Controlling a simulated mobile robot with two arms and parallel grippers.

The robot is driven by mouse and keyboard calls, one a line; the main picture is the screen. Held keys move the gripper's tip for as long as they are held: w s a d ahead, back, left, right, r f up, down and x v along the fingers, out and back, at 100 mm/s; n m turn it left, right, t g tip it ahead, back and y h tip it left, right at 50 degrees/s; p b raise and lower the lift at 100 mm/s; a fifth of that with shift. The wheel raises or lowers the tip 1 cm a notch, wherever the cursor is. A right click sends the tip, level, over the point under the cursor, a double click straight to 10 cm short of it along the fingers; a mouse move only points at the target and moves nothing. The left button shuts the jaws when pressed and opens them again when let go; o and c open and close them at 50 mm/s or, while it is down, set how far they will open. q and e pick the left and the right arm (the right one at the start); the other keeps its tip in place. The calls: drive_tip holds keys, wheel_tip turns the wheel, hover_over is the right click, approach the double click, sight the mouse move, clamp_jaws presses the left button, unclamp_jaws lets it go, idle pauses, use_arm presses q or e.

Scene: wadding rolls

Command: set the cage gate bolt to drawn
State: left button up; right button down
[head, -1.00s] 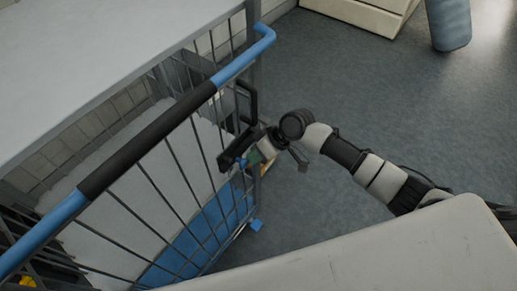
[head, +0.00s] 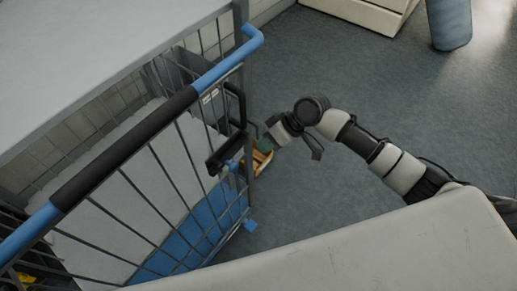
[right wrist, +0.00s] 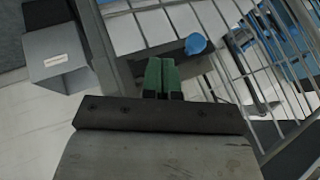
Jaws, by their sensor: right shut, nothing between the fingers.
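The cage gate (head: 170,143) has grey bars and a blue and black top rail. At its right end is a black bolt housing (head: 226,154) with a small blue knob (head: 232,166). In the right wrist view the round blue knob (right wrist: 195,43) shows just beyond and right of the fingertips, apart from them in the picture. My right gripper (head: 264,146) is beside the gate's end post, on the outer side. Its green fingertips (right wrist: 162,76) are together with nothing between them. How far the bolt is slid is hard to tell. My left gripper is not in view.
A black loop handle (head: 240,101) stands above the bolt. A grey-white top (head: 90,60) lies behind the gate, and a pale surface (head: 370,245) is in front. A grey box (right wrist: 60,58) shows in the wrist view.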

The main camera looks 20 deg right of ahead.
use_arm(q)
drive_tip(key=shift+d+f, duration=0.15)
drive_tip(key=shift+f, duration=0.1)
use_arm(e)
drive_tip(key=v, duration=0.5)
drive_tip(key=shift+w+d+f, duration=0.15)
drive_tip(key=shift+w+d, duration=0.1)
